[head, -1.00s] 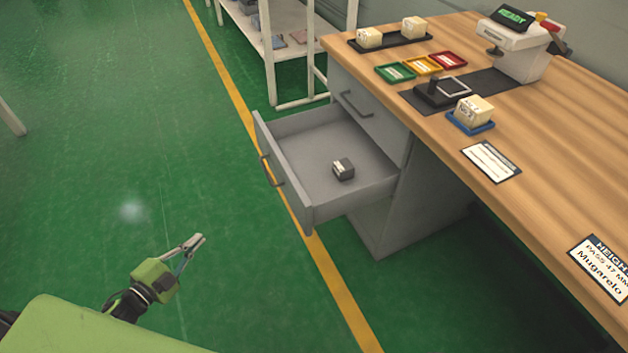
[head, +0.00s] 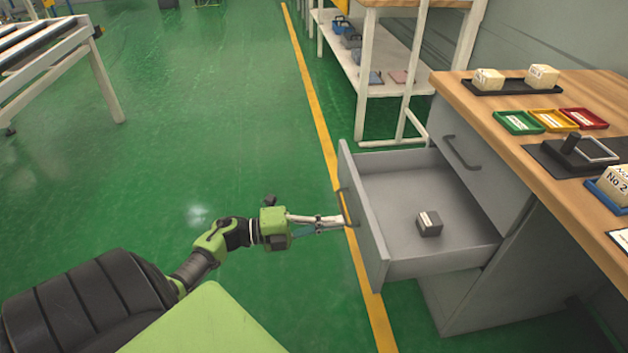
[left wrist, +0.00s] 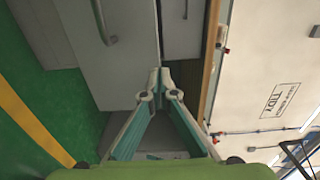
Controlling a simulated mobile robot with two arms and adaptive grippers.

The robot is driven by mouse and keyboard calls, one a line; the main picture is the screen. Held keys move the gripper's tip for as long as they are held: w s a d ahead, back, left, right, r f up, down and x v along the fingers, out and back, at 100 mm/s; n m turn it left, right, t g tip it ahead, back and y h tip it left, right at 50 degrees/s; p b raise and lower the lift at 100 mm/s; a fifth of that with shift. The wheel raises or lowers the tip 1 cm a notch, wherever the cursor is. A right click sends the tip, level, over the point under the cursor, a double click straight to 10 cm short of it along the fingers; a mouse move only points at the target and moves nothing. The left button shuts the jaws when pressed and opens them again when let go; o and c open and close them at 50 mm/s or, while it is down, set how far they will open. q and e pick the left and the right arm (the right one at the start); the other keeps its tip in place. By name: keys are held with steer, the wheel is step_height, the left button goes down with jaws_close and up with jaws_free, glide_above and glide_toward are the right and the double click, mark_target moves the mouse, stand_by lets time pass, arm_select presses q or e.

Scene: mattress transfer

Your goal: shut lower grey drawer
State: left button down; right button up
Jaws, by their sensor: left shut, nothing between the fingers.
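The lower grey drawer (head: 368,225) is pulled out from the grey cabinet under the wooden bench, with a bar handle (head: 345,207) on its front. A small dark grey block with a pale label (head: 429,225) lies in it. My left gripper (head: 342,222) is shut and empty, its fingertips at the outer face of the drawer front, beside the handle; I cannot tell whether they touch. In the left wrist view the shut fingertips (left wrist: 160,76) are over the grey drawer front (left wrist: 128,55). The upper drawer (head: 468,165) is shut. My right gripper is not in view.
The wooden bench (head: 450,86) above holds green, yellow and red trays, a black tray with pale blocks and a dark fixture. A white shelf rack (head: 385,101) stands behind. The green floor left of the drawer is clear.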

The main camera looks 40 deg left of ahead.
mark_target(367, 219)
arm_select(q)
steer(key=shift+x, duration=2.8)
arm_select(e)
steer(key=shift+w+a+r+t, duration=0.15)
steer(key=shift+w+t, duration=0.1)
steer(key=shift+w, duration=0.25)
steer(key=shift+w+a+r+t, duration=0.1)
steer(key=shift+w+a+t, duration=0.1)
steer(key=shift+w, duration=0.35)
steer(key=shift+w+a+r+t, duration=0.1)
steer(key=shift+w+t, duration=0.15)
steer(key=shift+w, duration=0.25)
arm_select(q)
steer(key=shift+w, duration=0.1)
